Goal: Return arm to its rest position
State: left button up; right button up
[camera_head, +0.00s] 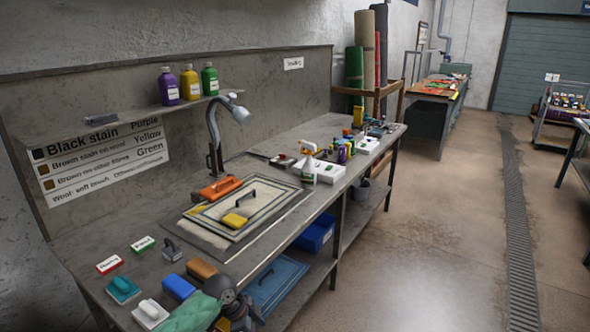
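A dark jointed part of my own arm (232,300), which I take to be the left, shows at the bottom edge, left of centre. It is beside the front edge of the workbench (100,240), close to a green cloth (190,316). Its fingers cannot be made out, and I see nothing clearly held. My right gripper is not in view. An orange brush (220,188) lies at the rug's back edge.
Several brushes and blocks, including a blue block (178,288), crowd the near bench. A grey lamp (213,130) stands behind the rug. A spray bottle (309,168) stands to its right. A shelf (130,115) holds three bottles. Open floor (430,240) lies right.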

pick_arm(q)
jog(key=s+f+n+t+y, duration=0.1)
jog(key=s+f+n, duration=0.4)
jog(key=f, duration=0.6)
jog(key=s+f+n+t, duration=0.1)
jog(key=s+f+n, duration=0.2)
jog(key=s+f, duration=0.55)
jog(key=s+a+f+n+y, duration=0.2)
jog(key=s+a+f+n, duration=0.1)
jog(key=s+f, duration=0.5)
jog(key=s+a+f+n+g+y, duration=0.1)
jog(key=s+a+f+n, duration=0.2)
jog(key=s+f, duration=0.6)
jog(key=s+a, duration=0.1)
jog(key=s, duration=0.4)
jog(key=shift+f+n+y, duration=0.25)
jog(key=shift+n+y, duration=0.15)
jog(key=shift+s, duration=0.1)
jog(key=shift+d, duration=0.1)
